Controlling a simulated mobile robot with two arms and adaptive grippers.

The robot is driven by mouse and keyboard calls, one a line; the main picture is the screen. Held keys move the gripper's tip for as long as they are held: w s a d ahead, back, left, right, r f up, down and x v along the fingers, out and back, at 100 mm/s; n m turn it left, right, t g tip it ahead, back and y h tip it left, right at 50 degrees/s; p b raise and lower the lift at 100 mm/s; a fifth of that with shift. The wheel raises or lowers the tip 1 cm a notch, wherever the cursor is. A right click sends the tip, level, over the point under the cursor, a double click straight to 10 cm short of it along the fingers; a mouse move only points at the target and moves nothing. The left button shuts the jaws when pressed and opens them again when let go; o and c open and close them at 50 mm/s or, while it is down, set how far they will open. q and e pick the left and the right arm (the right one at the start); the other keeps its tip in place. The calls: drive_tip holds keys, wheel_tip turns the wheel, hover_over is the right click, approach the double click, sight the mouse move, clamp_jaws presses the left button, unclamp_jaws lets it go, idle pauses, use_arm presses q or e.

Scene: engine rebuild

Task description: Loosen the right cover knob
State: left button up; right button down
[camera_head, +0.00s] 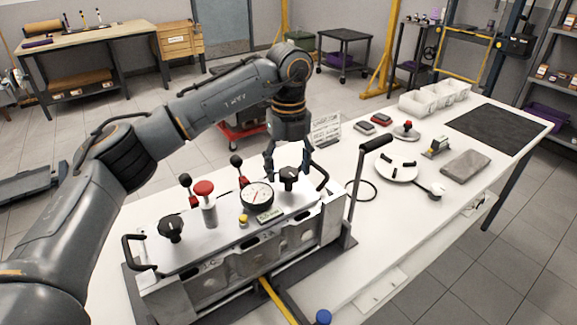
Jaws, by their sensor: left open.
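The right cover knob (288,183) is black, with several lobes, and stands on the right part of the engine block's light metal cover (215,240). My left gripper (289,164) points down just above and around this knob. Its fingers are open, one to each side of the knob. I cannot tell whether they touch it. A similar black left cover knob (170,230) stands at the left end of the cover. My right gripper is not in view.
Between the knobs stand a red-capped cylinder (208,212), a dial gauge (257,197) and black-ball levers. A tall black-handled lever (359,180) rises at the block's right end. A round white dish (396,168) and small parts lie farther right on the white table.

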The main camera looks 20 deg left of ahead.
sight(289, 171)
use_arm(q)
wheel_tip(289, 171, up, 12)
idle(0.6)
